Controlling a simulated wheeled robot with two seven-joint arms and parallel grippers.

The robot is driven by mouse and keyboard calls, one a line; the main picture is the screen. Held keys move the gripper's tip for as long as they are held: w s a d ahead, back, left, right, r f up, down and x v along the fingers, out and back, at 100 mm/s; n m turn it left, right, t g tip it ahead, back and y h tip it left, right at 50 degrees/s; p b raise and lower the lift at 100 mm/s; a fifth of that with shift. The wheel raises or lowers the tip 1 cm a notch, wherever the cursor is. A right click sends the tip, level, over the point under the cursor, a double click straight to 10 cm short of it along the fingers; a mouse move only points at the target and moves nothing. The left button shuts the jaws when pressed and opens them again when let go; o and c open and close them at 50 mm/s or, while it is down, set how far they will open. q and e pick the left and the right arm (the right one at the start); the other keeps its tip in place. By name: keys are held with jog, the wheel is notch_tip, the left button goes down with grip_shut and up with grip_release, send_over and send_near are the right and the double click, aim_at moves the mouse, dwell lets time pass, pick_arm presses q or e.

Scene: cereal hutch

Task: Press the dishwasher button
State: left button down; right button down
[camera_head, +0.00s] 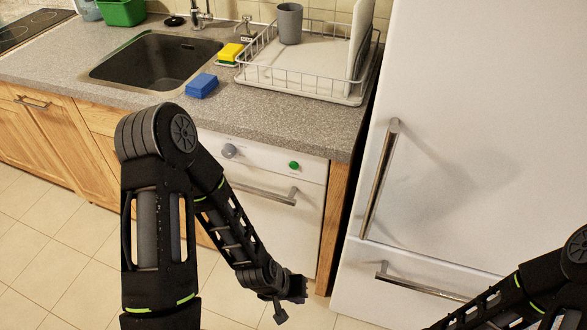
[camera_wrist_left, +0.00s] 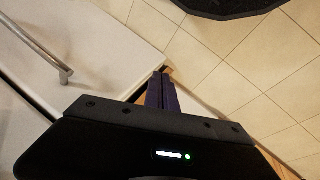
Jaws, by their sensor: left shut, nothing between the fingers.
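The dishwasher (camera_head: 312,205) is white, under the counter, with a metal bar handle (camera_head: 262,193). A small round green button (camera_head: 294,165) sits at the right of its top panel, with nothing in front of it in the head view. My left gripper (camera_head: 297,288) is low in front of the dishwasher, well below the button and apart from it. In the left wrist view its dark fingers (camera_wrist_left: 162,91) are together and empty; the handle (camera_wrist_left: 42,50) shows at upper left. The button is not in that view. My right gripper is outside the view.
A grey knob (camera_head: 229,151) is left of the button. The white fridge (camera_head: 480,130), with a long vertical handle (camera_head: 379,180), stands to the right. The counter above holds a dish rack (camera_head: 300,92) and a blue sponge (camera_head: 202,85). Bare tiled floor lies below.

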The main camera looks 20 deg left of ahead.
aim_at(294, 166)
pick_arm(q)
jog(key=w+a+r+n+t+y+b, duration=0.1)
jog(key=w+a+r+n+b, duration=0.15)
jog(key=a+r+n, duration=0.35)
jog(key=w+a+r+n+t+y+b, duration=0.1)
jog(key=w+a+r+n, duration=0.3)
jog(key=a+n, duration=0.45)
jog(key=w+d+r+n+t+h, duration=0.1)
jog(key=w+r+n+t+h, duration=0.1)
jog(key=r+n, duration=0.4)
jog(key=w+d+r+n+t+h, duration=0.2)
jog(key=w+r+n, duration=0.1)
jog(key=r+n, duration=0.2)
jog(key=shift+w+d+r+n+t, duration=0.2)
jog(key=shift+d+r+n+t, duration=0.1)
jog(key=shift+r+n+t, duration=0.15)
jog(key=shift+w, duration=0.1)
jog(key=shift+w+a+p, duration=0.1)
jog(key=shift+w+p, duration=0.5)
jog(key=shift+w, duration=3.7)
jog(key=shift+w, duration=0.15)
jog(key=shift+w, duration=0.25)
